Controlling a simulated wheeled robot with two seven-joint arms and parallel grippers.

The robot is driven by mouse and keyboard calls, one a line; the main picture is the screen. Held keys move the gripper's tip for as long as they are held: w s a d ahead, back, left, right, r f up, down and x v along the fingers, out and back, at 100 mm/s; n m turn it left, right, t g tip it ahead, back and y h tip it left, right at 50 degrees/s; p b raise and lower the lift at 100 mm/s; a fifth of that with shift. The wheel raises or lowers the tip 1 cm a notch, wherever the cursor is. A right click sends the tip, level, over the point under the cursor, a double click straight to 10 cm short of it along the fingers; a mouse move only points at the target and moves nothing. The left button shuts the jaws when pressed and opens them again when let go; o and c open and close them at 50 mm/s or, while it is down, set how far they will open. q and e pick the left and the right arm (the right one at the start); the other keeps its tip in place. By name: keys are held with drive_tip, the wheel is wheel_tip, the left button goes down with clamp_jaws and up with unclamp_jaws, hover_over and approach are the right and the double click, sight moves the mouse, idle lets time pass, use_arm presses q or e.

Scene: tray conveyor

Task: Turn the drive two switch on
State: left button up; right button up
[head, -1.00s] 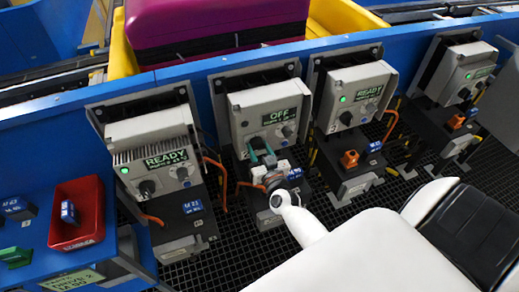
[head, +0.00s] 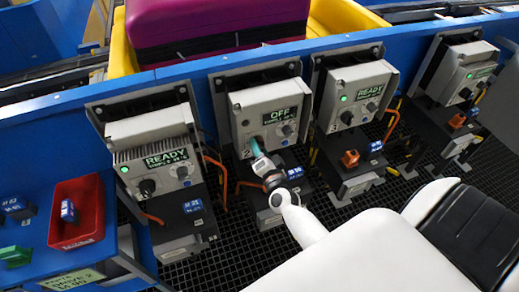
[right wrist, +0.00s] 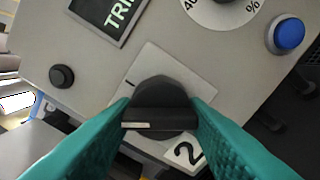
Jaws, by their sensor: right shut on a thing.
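The drive two unit (head: 243,104) is a grey box whose display (head: 283,116) reads OFF. Its black rotary switch (right wrist: 160,106) shows in the right wrist view, with a white line on the knob pointing left. The pale plate behind it carries a mark at upper left, and a "2" label (right wrist: 186,152) sits beside it. My right gripper (head: 255,146) is at the lower left of the box face, its teal fingers shut on the switch from both sides. They hide the switch in the head view. My left gripper is not in view.
READY drive units stand to the left (head: 150,135) and right (head: 352,85). A red bin (head: 77,212) stands at left. Orange cables hang between units.

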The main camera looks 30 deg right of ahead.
drive_tip(key=m+b, duration=0.1)
drive_tip(key=m, duration=0.5)
drive_tip(key=shift+m, duration=0.4)
idle(0.4)
drive_tip(key=o, duration=1)
drive_tip(key=b+v, duration=0.2)
drive_tip(key=v, duration=1)
drive_tip(key=shift+s, duration=0.1)
